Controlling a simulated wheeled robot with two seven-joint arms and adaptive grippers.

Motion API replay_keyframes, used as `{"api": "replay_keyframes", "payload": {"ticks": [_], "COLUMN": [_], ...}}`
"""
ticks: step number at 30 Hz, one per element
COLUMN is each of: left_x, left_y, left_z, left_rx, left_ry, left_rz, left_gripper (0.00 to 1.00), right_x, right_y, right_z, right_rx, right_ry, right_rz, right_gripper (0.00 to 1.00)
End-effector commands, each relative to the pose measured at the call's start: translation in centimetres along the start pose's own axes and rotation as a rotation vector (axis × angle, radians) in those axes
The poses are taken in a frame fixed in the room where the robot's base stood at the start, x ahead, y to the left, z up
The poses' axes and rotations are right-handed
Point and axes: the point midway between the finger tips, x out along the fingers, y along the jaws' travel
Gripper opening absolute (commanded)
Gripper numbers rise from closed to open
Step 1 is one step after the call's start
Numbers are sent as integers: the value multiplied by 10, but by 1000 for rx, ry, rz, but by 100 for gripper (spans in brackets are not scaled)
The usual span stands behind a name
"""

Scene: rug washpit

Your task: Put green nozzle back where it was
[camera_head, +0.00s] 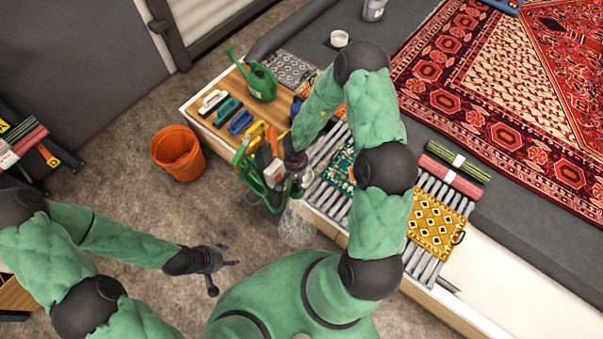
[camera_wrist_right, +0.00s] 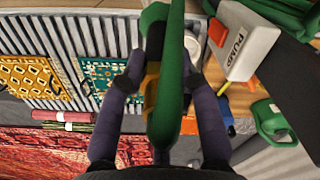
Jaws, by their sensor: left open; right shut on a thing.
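The green nozzle (camera_wrist_right: 168,75) stands between the fingers of my right gripper (camera_wrist_right: 160,88) in the right wrist view, with a yellow-orange and dark part beside its green body. My right gripper is shut on it. In the head view the right gripper (camera_head: 296,182) is at the near edge of the bench, beside green hose loops (camera_head: 247,172), and hides most of the nozzle. Where the nozzle's holder is I cannot tell. My left gripper (camera_head: 222,265) is open and empty above the floor at the lower left.
A wooden shelf holds a green watering can (camera_head: 262,82) and several brushes (camera_head: 228,110). A white box marked PUMP (camera_wrist_right: 245,42) is close to the right gripper. Small mats (camera_head: 436,218) lie on slats (camera_head: 420,262). An orange bucket (camera_head: 178,152) stands on the floor.

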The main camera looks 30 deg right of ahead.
Motion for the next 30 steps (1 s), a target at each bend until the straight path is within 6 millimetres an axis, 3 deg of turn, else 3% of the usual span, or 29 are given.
{"api": "replay_keyframes", "payload": {"ticks": [9, 16, 22, 30], "left_x": [-23, -31, -31, -21], "left_y": [8, 11, 11, 8], "left_z": [2, 2, 2, 1], "left_rx": [0, 0, 0, 0], "left_ry": [-3, -2, -1, -1], "left_rz": [0, 0, 0, 0], "left_gripper": [54, 54, 54, 54], "right_x": [17, 27, 33, 55], "right_y": [65, 95, 100, 72], "right_z": [-24, -30, -36, -72], "right_rx": [642, 945, 1029, 1030], "right_ry": [1, 3, 5, 6], "right_rz": [2, 1, 1, 0], "right_gripper": [0, 0, 0, 0]}}
